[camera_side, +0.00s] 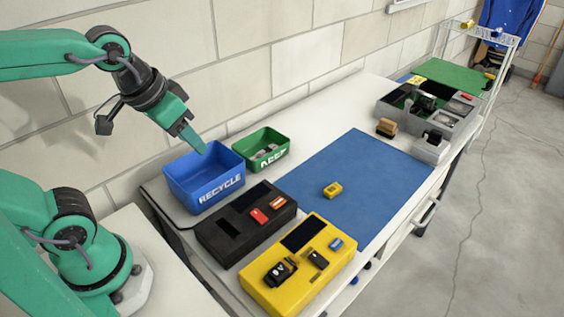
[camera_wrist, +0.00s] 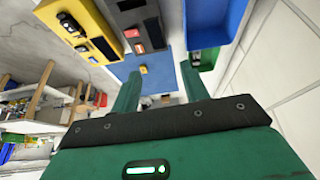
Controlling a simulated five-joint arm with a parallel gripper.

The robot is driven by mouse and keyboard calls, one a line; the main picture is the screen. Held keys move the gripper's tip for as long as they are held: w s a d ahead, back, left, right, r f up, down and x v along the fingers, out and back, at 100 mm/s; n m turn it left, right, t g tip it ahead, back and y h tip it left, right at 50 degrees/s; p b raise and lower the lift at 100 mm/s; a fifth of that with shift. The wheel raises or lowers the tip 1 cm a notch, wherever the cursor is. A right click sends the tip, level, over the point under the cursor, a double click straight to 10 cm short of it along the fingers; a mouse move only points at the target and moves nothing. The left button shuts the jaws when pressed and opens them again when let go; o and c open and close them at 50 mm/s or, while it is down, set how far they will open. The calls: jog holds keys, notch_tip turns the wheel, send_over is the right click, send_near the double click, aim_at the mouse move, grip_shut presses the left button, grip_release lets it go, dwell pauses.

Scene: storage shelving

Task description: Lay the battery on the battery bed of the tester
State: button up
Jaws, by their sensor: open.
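A small yellow block (camera_side: 332,190) with a dark mark on top lies alone on the blue mat (camera_side: 385,165); it looks like the battery. It also shows in the wrist view (camera_wrist: 143,69). A yellow device (camera_side: 262,296) with a dial, a dark panel and small blue and black parts stands at the front. A black device (camera_side: 222,246) with dark recesses and red and orange parts stands beside it. Which one is the tester, and which part is its bed, I cannot tell for certain. My gripper (camera_side: 192,140) is open and empty, above the recycle bin, well away from the yellow block.
A blue bin marked RECYCLE (camera_side: 205,198) and a smaller green bin (camera_side: 262,160) stand by the wall. A brush (camera_side: 386,128) and a grey organizer (camera_side: 455,135) are at the far end. The mat around the block is clear.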

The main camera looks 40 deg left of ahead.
jog(key=shift+s+a+t, duration=0.15)
jog(key=shift+s+a, duration=0.2)
jog(key=shift+a, duration=0.2)
jog(key=shift+s+a+t, duration=0.15)
jog(key=shift+s+a, duration=0.2)
jog(key=shift+a, duration=0.2)
